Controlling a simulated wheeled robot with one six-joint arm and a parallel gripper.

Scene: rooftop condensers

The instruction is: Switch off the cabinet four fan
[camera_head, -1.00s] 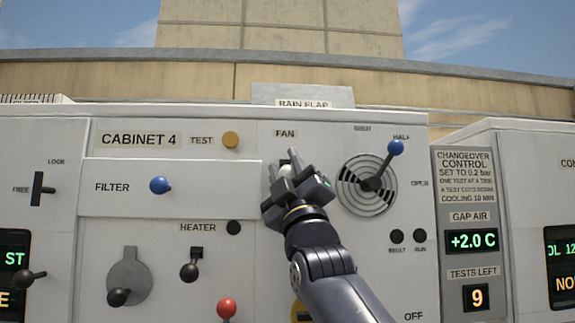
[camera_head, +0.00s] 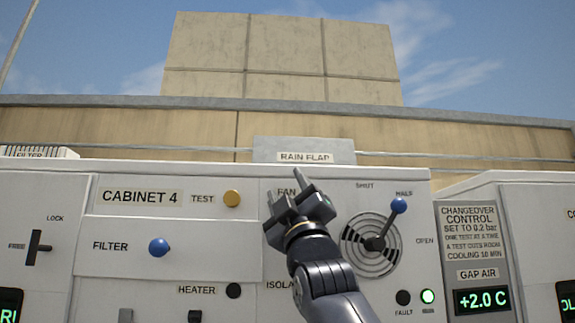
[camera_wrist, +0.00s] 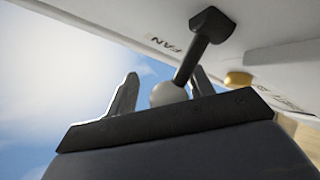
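The fan switch shows in the wrist view as a black lever (camera_wrist: 187,62) with a pale ball knob (camera_wrist: 168,94), standing out from the white cabinet face beside the FAN label (camera_wrist: 166,43). My gripper (camera_wrist: 163,92) has its two fingers apart, with the knob between them. There is a gap on the knob's left; the right finger is close to the lever, and contact cannot be told. In the head view my gripper (camera_head: 290,195) is at the CABINET 4 panel (camera_head: 140,197), partly over the FAN label (camera_head: 287,191), and hides the switch.
Close right of my gripper is a round vent dial with a blue-knobbed lever (camera_head: 398,205). A green lamp (camera_head: 428,296) is lit beside a dark fault lamp (camera_head: 403,297). Left are a yellow test button (camera_head: 232,198) and blue filter knob (camera_head: 158,247). Open sky lies above.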

